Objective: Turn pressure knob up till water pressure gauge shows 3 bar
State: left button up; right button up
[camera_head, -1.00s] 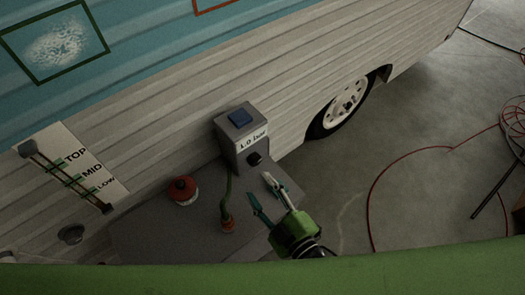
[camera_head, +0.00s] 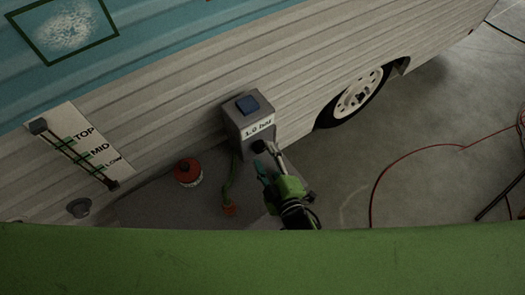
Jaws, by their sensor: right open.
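The dark pressure knob (camera_head: 259,146) sits on the front, below the label. My right gripper (camera_head: 268,159) is open, with its fingertips at the knob; one finger is close to the knob's right side and the other is lower left. I cannot tell whether they touch it. My left gripper is not in view.
A green hose (camera_head: 229,184) hangs from the unit to an orange fitting (camera_head: 230,209). A red-topped can (camera_head: 188,172) stands to the left on a grey surface. A TOP/MID/LOW level board (camera_head: 90,143) is on the camper wall. A wheel (camera_head: 357,94) and red hose (camera_head: 400,158) lie right.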

jog(key=shift+x, duration=1.15)
jog(key=c, duration=1.1)
